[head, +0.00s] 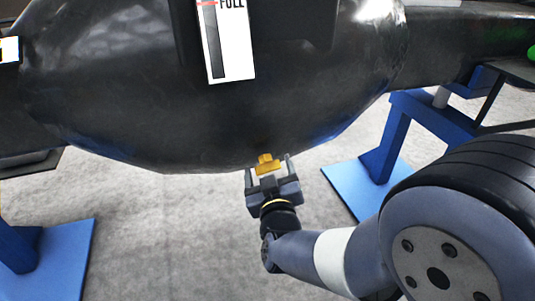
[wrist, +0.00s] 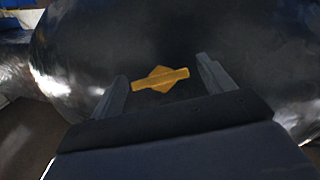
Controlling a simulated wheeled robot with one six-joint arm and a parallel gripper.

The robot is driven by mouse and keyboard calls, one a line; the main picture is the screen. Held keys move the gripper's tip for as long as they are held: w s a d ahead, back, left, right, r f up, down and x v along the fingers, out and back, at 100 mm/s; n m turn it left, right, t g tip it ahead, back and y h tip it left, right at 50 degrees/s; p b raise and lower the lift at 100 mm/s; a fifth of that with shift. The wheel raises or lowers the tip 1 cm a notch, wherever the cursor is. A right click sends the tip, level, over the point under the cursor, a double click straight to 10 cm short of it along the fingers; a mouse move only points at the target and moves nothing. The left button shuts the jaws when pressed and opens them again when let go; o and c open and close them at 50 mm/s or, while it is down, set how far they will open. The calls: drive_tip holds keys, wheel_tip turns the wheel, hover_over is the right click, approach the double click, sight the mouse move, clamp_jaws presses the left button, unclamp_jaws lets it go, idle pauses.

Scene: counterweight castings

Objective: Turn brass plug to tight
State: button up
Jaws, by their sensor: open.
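The brass plug (head: 266,161) sits low on the underside of a big glossy black casting (head: 290,110). In the wrist view the brass plug (wrist: 160,78) shows a diamond-shaped body with a bar across it, the bar's right end tilted slightly up. My gripper (head: 267,170) is just below the plug in the head view, with its fingers pointing up at it. In the wrist view my gripper (wrist: 160,85) is open, one finger on each side of the plug. Gaps show between the fingers and the bar's ends, and nothing is held.
A white gauge label marked FULL (head: 229,50) is on the casting's front. A blue stand (head: 395,135) is at the right and a blue foot plate (head: 65,255) at the lower left. Grey floor (head: 190,230) is clear under the casting.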

drive_tip(key=shift+w+a, duration=0.1)
drive_tip(key=shift+w, duration=0.3)
drive_tip(key=c, duration=1)
